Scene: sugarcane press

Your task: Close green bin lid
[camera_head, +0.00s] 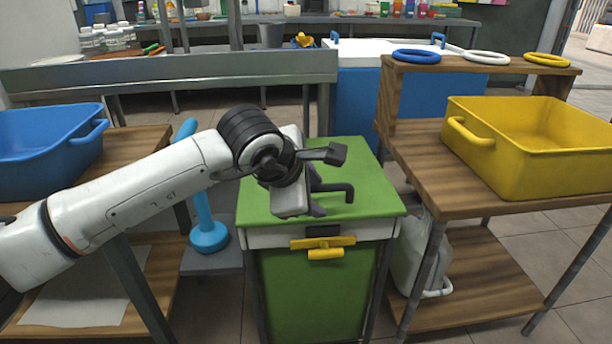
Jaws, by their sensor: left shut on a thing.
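The green bin (318,295) stands in the middle, with a yellow latch (323,245) on its front. Its green lid (368,165) lies flat across the top, and I see no gap at the front edge. A dark handle (347,190) stands up from the lid. My left gripper (316,192) is over the middle of the lid, shut on the handle. The wrist and gripper body partly hide the fingertips and the grip. My right gripper is not in view.
A yellow tub (480,172) stands on the wooden table at the right, and a blue tub (40,170) at the left. A light-blue post (203,215) is left of the bin. A blue chest with a white top (370,47) is behind.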

